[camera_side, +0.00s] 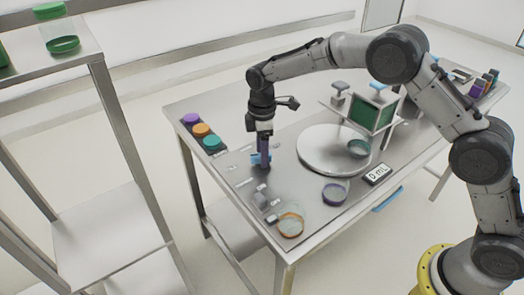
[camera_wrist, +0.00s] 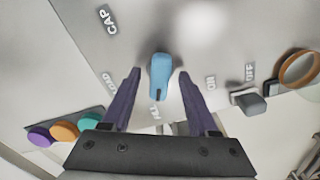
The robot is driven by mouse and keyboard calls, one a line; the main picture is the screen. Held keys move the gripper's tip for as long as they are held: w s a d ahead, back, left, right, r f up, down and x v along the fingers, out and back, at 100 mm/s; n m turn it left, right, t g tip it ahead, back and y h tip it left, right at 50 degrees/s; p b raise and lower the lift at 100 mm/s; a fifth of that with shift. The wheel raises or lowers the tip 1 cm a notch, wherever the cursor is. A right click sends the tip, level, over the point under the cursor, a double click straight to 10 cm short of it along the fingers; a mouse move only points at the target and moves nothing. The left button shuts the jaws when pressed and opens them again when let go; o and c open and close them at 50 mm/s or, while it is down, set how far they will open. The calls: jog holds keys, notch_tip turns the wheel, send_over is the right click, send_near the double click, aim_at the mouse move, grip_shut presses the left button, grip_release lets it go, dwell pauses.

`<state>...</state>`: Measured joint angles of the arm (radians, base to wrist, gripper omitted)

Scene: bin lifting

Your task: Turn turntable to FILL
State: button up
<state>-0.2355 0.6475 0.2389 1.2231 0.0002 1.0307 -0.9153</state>
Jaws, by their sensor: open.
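A blue knob (camera_wrist: 160,72) sits on the metal tabletop between the two purple fingers of my gripper (camera_wrist: 160,78). The fingers are open, one on each side with gaps. A dark mark on the knob's lower end points toward a partly hidden label ending in "LL". A "LOAD"-like label is to its left, "CAP" further up left. In the side view my gripper (camera_side: 263,158) points down over the blue knob (camera_side: 255,159), which its fingers partly hide.
A grey switch (camera_wrist: 249,101) stands near the "ON" and "OFF" labels. Purple, orange and teal lids (camera_side: 201,129) line the table's left edge. Orange-rimmed (camera_side: 291,224) and purple-rimmed (camera_side: 335,193) containers stand at the front, beside a small display (camera_side: 377,174). A green-screened frame (camera_side: 372,114) stands behind the turntable.

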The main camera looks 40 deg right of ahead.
notch_tip(320, 180, up, 14)
dwell(0.6)
jog(key=shift+f, duration=0.1)
